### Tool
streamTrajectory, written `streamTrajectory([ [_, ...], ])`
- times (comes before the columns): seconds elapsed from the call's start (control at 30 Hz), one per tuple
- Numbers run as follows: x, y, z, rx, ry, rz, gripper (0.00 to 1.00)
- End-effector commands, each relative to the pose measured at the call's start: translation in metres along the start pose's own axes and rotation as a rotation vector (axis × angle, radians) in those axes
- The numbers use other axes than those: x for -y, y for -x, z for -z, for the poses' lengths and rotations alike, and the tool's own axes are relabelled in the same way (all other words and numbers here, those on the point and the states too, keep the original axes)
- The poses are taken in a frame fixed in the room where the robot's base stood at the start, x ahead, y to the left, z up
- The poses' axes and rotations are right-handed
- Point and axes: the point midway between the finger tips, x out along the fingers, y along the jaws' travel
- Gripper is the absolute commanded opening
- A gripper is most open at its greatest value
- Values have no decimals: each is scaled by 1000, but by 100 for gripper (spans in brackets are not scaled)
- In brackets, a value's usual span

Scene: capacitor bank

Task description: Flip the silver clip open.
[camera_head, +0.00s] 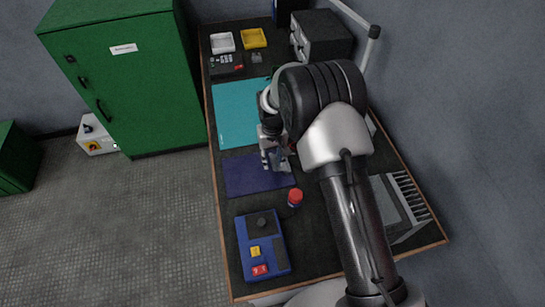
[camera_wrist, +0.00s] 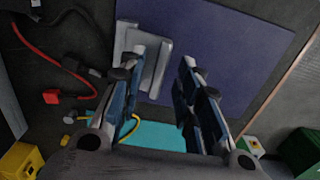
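A silver-grey, frame-shaped part (camera_wrist: 155,45) lies on the dark purple mat (camera_wrist: 225,50) in the wrist view; it looks like the silver clip. Its lower left is partly hidden behind my left finger. My gripper (camera_wrist: 163,75) is open, with a clear gap between its two blue-and-black fingers. The left finger overlaps the silver part in the picture; I cannot tell whether they touch. The right finger is over bare mat. In the head view my gripper (camera_head: 274,160) is low over the purple mat (camera_head: 240,176), and my arm hides much of that area.
A red cable (camera_wrist: 45,55) with a red plug lies left in the wrist view. A red-capped container (camera_head: 295,197) stands near the purple mat. A blue control box (camera_head: 262,247) is at the bench front. A teal mat (camera_head: 232,110) and trays (camera_head: 222,41) lie behind.

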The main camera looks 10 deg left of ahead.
Motion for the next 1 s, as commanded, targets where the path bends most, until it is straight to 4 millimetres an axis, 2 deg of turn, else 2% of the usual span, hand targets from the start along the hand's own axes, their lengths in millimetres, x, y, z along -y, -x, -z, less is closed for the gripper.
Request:
streamTrajectory([
  [0.47,0,0,0,0,0,0,0],
  [1.0,0,1,0,-1,0,6,0],
])
